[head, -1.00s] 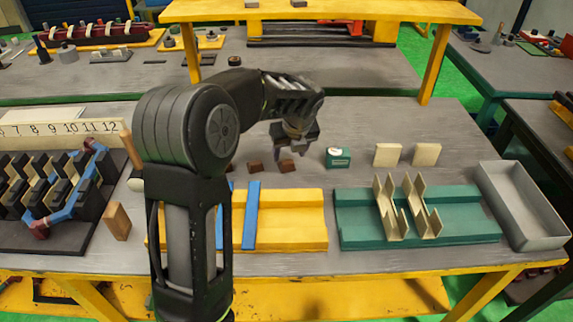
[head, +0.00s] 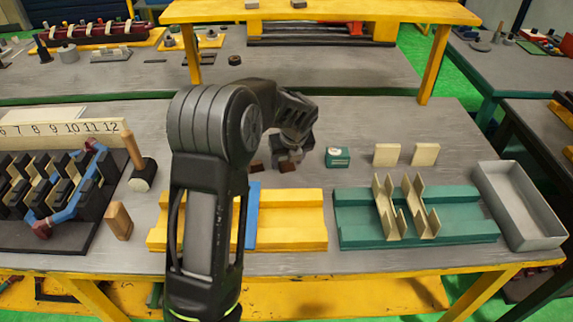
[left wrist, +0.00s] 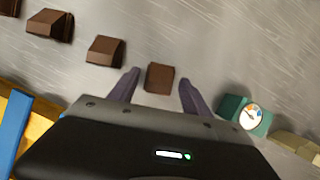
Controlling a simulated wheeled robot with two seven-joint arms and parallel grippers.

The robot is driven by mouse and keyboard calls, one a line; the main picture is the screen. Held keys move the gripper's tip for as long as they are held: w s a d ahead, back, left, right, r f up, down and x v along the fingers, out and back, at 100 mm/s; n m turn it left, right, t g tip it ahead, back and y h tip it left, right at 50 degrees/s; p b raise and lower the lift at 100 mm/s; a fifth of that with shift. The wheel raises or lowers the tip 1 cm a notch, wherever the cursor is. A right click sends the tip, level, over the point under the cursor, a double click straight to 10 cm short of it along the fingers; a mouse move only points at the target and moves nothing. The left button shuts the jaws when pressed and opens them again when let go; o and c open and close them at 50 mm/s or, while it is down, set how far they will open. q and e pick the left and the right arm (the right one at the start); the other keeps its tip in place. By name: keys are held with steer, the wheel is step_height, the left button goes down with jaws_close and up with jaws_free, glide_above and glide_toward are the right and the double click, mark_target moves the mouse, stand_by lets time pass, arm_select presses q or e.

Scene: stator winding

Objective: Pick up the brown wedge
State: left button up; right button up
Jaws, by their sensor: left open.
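Several brown wedges lie in a row on the grey table. In the left wrist view one brown wedge (left wrist: 160,78) lies between the open fingers of my left gripper (left wrist: 160,88), apart from both. Two more wedges, a nearer one (left wrist: 104,51) and a farther one (left wrist: 50,24), lie to the left, with another cut off at the corner. In the head view my left gripper (head: 290,158) is low over the row, and a wedge (head: 287,166) shows partly under it. Another wedge (head: 257,167) shows beside my arm. My right gripper is not in view.
A green box with a dial (head: 337,157) stands just right of the gripper. A yellow fixture (head: 290,220) and a green fixture (head: 355,222) lie in front. A grey tray (head: 545,241) is at the right. A mallet (head: 142,180) and black stator rack stand left.

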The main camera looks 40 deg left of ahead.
mark_target(287, 162)
arm_select(q)
steer(key=shift+c, duration=0.4)
jaws_close()
steer(key=shift+r, duration=0.1)
step_height(287, 162, up, 10)
steer(key=shift+b, duration=0.4)
stand_by(0.8)
